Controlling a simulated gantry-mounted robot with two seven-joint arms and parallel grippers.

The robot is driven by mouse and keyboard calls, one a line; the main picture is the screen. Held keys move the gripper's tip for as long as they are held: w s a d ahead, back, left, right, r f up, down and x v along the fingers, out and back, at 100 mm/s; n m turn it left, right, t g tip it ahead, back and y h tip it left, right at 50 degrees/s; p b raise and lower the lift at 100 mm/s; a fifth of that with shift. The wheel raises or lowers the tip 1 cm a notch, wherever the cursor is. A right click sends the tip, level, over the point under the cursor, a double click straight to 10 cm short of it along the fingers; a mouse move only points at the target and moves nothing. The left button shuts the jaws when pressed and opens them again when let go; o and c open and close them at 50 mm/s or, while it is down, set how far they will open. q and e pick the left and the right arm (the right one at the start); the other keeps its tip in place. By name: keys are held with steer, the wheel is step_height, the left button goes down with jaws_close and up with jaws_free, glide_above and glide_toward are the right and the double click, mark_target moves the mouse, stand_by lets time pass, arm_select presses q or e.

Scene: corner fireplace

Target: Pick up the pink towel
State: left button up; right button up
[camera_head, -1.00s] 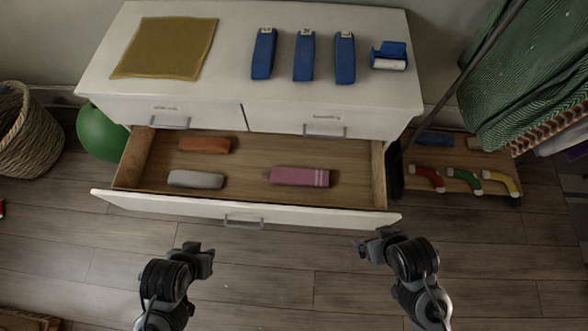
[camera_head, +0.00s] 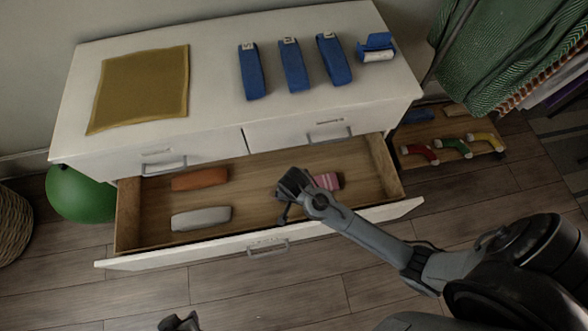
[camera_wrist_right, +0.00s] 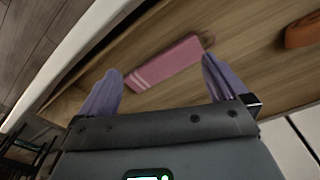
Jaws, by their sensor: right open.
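The pink towel (camera_head: 328,181) is a rolled bundle with pale stripes at one end, lying in the open drawer (camera_head: 255,170). My right gripper hides part of it in the head view. In the right wrist view the towel (camera_wrist_right: 166,62) lies ahead of and between the two spread purple fingers. My right gripper (camera_head: 287,196) is open and empty, over the drawer; the towel does not appear gripped. Only the tip of my left gripper (camera_head: 180,323) shows at the bottom edge, and its jaws cannot be made out.
An orange roll (camera_head: 200,179) and a grey roll (camera_head: 201,218) lie in the drawer's left part. The drawer's white front (camera_head: 190,252) and side walls surround them. Blue items (camera_head: 293,66) and a mustard cloth (camera_head: 140,85) are on the cabinet top.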

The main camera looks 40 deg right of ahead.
steer(key=w+d+f+m+h+b, duration=0.1)
steer(key=w+d+f+m+b, duration=0.1)
steer(key=w+f+m, duration=0.1)
steer(key=w+d+f+m+g+h+b, duration=0.1)
steer(key=w+f+m+b, duration=0.1)
steer(key=w+f+m, duration=0.1)
steer(key=w+d+f+m+g+h+b, duration=0.1)
steer(key=w+d+f+m+b, duration=0.1)
steer(key=w+f+m, duration=0.2)
steer(key=shift+d+f+m, duration=0.35)
steer(key=shift+f+m, duration=0.25)
steer(key=shift+m, duration=0.7)
steer(key=shift+d+f, duration=0.15)
steer(key=shift+f, duration=0.15)
steer(key=b+x, duration=0.3)
steer(key=x, duration=0.2)
steer(key=shift+s+d, duration=0.1)
steer(key=shift+s, duration=0.1)
steer(key=b+x, duration=0.3)
steer(key=x, duration=0.1)
steer(key=shift+s+d, duration=0.15)
steer(key=shift+s, duration=0.05)
steer(key=shift+s+d+f, duration=0.15)
steer(key=shift+d+f, duration=0.05)
steer(key=shift+f, duration=0.15)
arm_select(q)
step_height(320, 180, down, 14)
steer(key=shift+d+r, duration=0.15)
steer(key=shift+w, duration=0.1)
